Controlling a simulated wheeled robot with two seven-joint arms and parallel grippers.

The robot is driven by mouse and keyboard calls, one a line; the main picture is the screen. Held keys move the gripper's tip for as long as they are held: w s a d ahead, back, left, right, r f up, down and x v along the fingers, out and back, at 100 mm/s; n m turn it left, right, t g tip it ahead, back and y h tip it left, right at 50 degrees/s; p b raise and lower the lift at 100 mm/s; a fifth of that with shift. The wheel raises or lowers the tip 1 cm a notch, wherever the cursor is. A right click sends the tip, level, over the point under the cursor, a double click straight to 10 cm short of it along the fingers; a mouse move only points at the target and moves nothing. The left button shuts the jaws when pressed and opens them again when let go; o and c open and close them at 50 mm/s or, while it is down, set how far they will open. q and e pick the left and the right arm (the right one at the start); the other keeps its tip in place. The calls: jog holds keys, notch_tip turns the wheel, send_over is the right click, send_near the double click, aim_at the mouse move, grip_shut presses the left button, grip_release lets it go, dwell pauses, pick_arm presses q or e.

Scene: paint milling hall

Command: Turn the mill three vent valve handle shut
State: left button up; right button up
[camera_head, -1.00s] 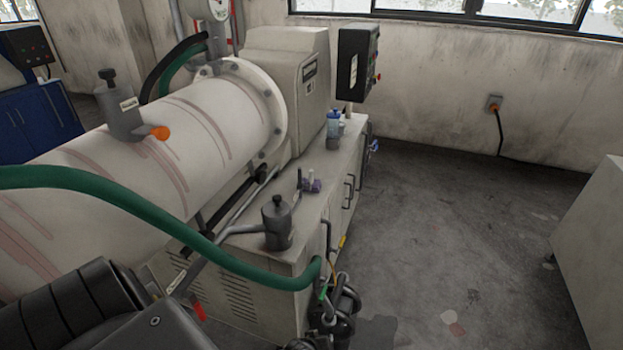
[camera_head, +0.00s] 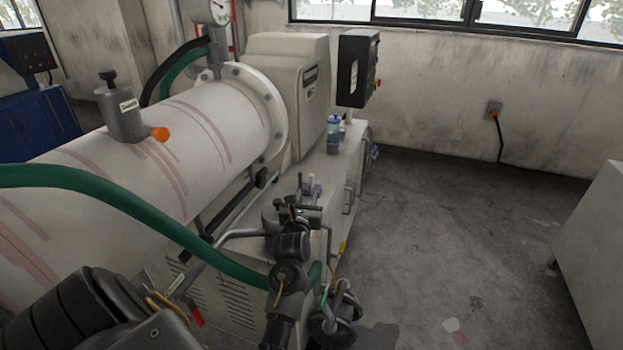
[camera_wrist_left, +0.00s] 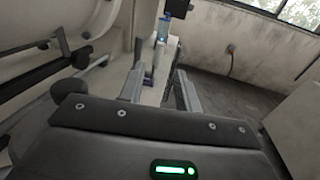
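A grey valve-like fitting (camera_head: 122,118) with a black top knob, a small label and an orange-tipped handle (camera_head: 159,134) stands upright on the pale mill drum (camera_head: 215,122). The label is too small to read, so I cannot tell if it is the vent valve. A second handle, with a red tip (camera_head: 197,316), shows low beside the mill. My left gripper (camera_head: 312,214) is over the near end of the cabinet, right of the drum and apart from both handles. In the left wrist view its fingers (camera_wrist_left: 161,80) are spread with nothing held. My right gripper is not seen.
A green hose (camera_head: 130,208) crosses in front of the drum. A grey canister (camera_head: 268,218) is partly hidden behind my left gripper. A blue-capped bottle (camera_head: 333,128) and a small purple item (camera_head: 316,189) stand on the cabinet. Floor to the right (camera_head: 450,230) is mostly clear.

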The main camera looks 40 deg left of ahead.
aim_at(311, 179)
pick_arm(q)
jog(key=p+x, duration=0.2)
jog(key=x, duration=0.8)
jog(key=shift+w+a, duration=0.2)
jog(key=shift+w, duration=0.1)
grip_shut()
